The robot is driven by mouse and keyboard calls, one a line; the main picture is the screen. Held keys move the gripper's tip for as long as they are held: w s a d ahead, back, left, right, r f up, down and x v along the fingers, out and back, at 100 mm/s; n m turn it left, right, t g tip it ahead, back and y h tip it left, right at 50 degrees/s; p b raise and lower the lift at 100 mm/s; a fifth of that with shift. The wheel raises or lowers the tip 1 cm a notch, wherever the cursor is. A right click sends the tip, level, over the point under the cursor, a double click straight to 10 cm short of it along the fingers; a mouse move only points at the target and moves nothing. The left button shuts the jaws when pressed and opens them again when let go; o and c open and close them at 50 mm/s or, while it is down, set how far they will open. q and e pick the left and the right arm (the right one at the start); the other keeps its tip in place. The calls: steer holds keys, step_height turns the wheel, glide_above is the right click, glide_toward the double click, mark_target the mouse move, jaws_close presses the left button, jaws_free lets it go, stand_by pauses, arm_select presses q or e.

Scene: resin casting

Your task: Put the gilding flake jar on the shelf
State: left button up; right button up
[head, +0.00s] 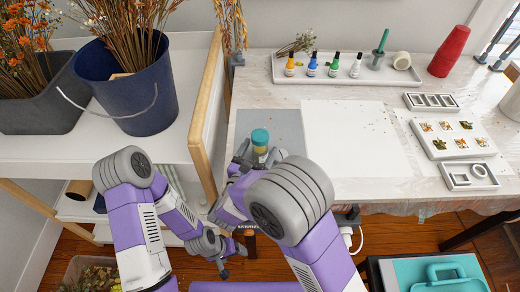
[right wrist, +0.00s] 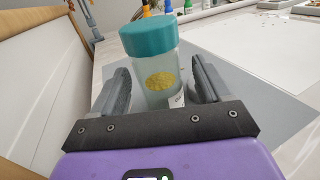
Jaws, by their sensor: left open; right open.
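The gilding flake jar (head: 260,139) has a teal lid and a clear body with gold flakes. It stands upright on the grey mat at the table's left end. In the right wrist view the jar (right wrist: 152,75) is between the two fingers of my right gripper (right wrist: 155,92), which is open around it with gaps visible. In the head view my right gripper (head: 258,157) is at the jar, partly hidden by my arm. My left gripper (head: 231,262) is open and empty, low in front of the shelf. The white shelf (head: 185,75) stands at the left.
A blue bucket (head: 130,85) and a grey planter (head: 35,105) with dried flowers fill much of the shelf top; its right part is bare. A wooden rail (head: 205,110) edges it. A tray (head: 345,75) of small bottles stands behind the mat (head: 285,125).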

steer(key=shift+x, duration=1.55)
steer(key=shift+c, duration=0.4)
steer(key=shift+r, duration=0.1)
steer(key=c, duration=1.1)
